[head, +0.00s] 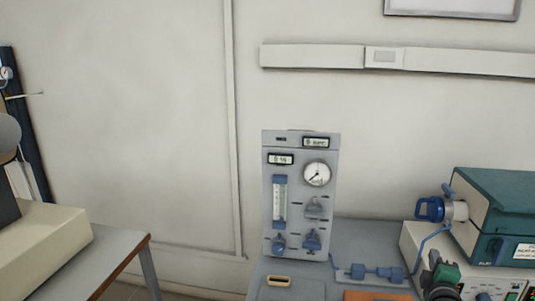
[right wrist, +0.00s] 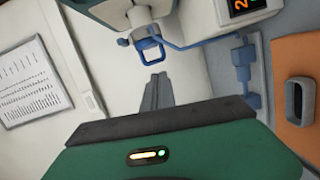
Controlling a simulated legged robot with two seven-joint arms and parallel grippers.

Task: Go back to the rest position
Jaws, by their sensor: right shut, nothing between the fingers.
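My right gripper (head: 437,268) shows at the lower right of the head view, in front of the bench equipment. In the right wrist view its two grey fingers (right wrist: 157,92) are together with nothing between them. A teal-topped muffle furnace (head: 500,205) with a blue handle (head: 430,208) stands behind it at the right. The furnace (right wrist: 105,8) and its blue handle (right wrist: 150,50) also show at the top of the right wrist view, apart from the fingers. My left gripper is not in view.
A grey gas panel (head: 300,195) with a round gauge stands on the bench. A grey table (head: 125,255) carrying a beige unit (head: 45,240) is at left. Open floor lies between.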

